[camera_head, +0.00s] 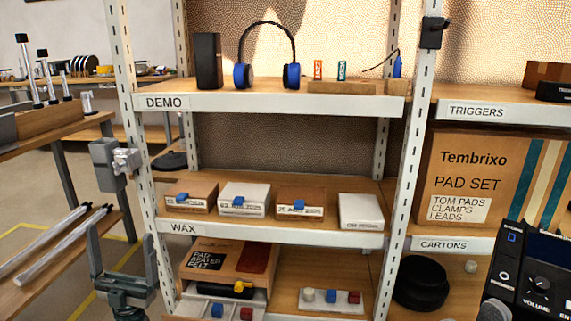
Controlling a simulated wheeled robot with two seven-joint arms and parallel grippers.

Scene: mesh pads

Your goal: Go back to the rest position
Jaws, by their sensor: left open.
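My left gripper (121,240) is at the lower left of the head view, in front of the rack's left post. Its two dark grey fingers point up and stand wide apart, with nothing between them. It appears apart from the shelves and the boxes on them. My right gripper does not show in the head view.
A shelf rack (250,104) fills the middle, with headphones (291,76) on top and small boxes (244,200) on the WAX shelf. A side bench (52,138) stands left. A black device (540,275) is at lower right.

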